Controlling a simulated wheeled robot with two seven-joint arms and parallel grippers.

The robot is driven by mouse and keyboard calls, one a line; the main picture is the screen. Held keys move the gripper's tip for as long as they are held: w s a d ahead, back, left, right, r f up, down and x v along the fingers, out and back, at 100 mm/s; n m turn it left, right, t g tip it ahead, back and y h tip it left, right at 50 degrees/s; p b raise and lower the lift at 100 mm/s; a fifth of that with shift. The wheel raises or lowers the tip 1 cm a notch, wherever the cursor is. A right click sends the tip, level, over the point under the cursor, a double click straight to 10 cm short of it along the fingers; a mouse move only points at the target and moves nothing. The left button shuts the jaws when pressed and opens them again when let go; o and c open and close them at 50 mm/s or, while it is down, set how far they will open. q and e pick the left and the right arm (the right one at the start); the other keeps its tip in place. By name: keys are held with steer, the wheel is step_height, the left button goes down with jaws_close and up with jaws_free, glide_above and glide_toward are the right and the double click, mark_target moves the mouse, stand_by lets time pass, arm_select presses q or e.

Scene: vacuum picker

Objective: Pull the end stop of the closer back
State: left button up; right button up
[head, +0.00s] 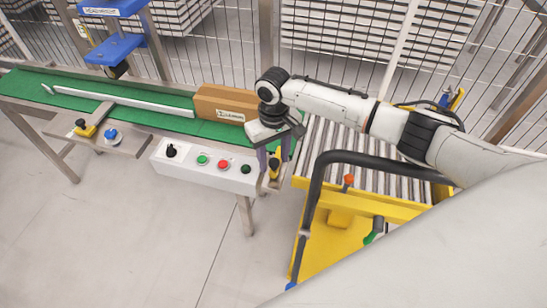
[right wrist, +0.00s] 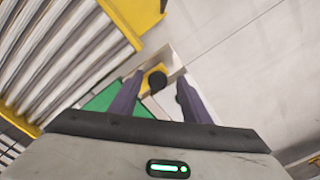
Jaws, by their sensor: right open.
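The closer has a green belt (head: 170,120) with a brown carton (head: 222,103) lying on its right part. At the belt's right end is a small yellow block with a black knob (head: 274,169), which looks like the end stop. My right gripper (head: 273,160) points down over it, fingers open. In the right wrist view, the yellow block and its black knob (right wrist: 157,80) show between the purple fingers (right wrist: 159,90). I cannot tell whether the fingers touch the knob. My left gripper is out of view.
A grey control box (head: 205,168) with buttons is on the belt's front side. A similar yellow block (head: 85,129) and blue knob (head: 110,135) sit further left. A yellow roller cart (head: 335,225) with a dark handrail stands right, close to my arm. Wire fencing runs behind.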

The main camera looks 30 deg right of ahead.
step_height(320, 180, up, 10)
stand_by(0.4)
stand_by(0.3)
